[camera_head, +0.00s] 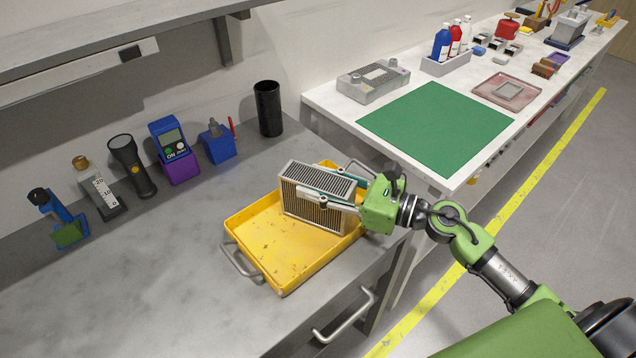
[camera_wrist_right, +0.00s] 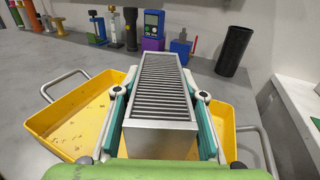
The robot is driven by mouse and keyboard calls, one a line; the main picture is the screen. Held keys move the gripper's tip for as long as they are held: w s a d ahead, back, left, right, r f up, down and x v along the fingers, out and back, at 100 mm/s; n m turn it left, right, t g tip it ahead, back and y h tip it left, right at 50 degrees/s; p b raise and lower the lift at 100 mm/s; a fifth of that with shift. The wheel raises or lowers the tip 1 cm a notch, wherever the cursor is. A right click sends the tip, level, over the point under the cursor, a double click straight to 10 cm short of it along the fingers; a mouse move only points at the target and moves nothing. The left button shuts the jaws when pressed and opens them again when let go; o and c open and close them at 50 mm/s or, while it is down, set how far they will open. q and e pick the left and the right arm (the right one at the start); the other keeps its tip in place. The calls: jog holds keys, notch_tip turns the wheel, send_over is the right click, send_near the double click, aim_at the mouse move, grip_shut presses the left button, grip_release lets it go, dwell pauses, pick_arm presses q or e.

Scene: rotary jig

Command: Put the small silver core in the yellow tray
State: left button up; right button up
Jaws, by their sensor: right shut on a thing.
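The small silver core (camera_head: 312,196) is a finned metal block standing upright in the yellow tray (camera_head: 262,246). In the right wrist view the core (camera_wrist_right: 160,90) lies between the two fingers, and the tray (camera_wrist_right: 75,135) shows on both sides and beneath. My right gripper (camera_head: 335,192) is shut on the core from the right side. Whether the core's underside touches the tray floor cannot be told. My left gripper is not in view.
A black cylinder (camera_head: 267,108), a blue holder (camera_head: 218,143), a purple-blue meter (camera_head: 172,150) and a black flashlight (camera_head: 131,165) stand along the wall. Grey bench is clear at the front left. A white table with a green mat (camera_head: 436,126) is at right.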

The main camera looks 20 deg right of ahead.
aim_at(352, 194)
jog(key=shift+f, duration=0.1)
jog(key=o, duration=1.4)
jog(key=shift+s+d, duration=0.15)
jog(key=shift+s, duration=0.05)
jog(key=b+v, duration=0.2)
jog(key=v, duration=0.3)
jog(key=shift+s+d, duration=0.25)
jog(key=shift+s, duration=0.05)
jog(key=shift+s+d+b, duration=0.35)
jog(key=shift+s+d, duration=0.15)
